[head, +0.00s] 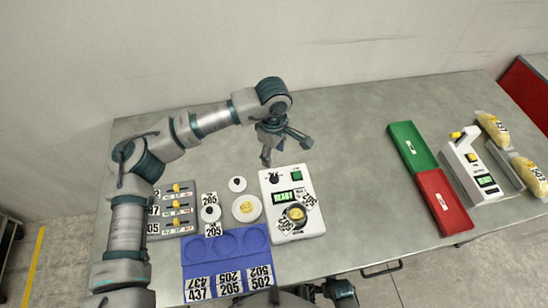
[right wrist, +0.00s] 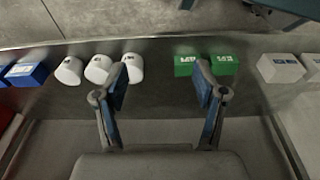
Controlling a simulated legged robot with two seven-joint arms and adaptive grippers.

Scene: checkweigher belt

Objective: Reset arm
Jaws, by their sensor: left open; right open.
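My left arm comes in from the left and reaches over the table (head: 350,120). My left gripper (head: 286,152) hangs open and empty, fingers spread, above the table just behind the white scale unit (head: 313,222). My right gripper (right wrist: 160,72) shows in the right wrist view, open with nothing between its fingers. Beyond its fingertips a row of small things lies along a grey surface: blue blocks (right wrist: 27,74), white cylinders (right wrist: 98,69), green blocks (right wrist: 224,65) and white blocks (right wrist: 280,68).
A blue tray (head: 263,238) with round recesses and number cards stands in front. White round pieces (head: 249,208) lie beside the scale. A grey slider panel (head: 173,210) is left. Green (head: 411,147) and red (head: 443,202) pads and a white device (head: 471,172) are right. The table's back middle is clear.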

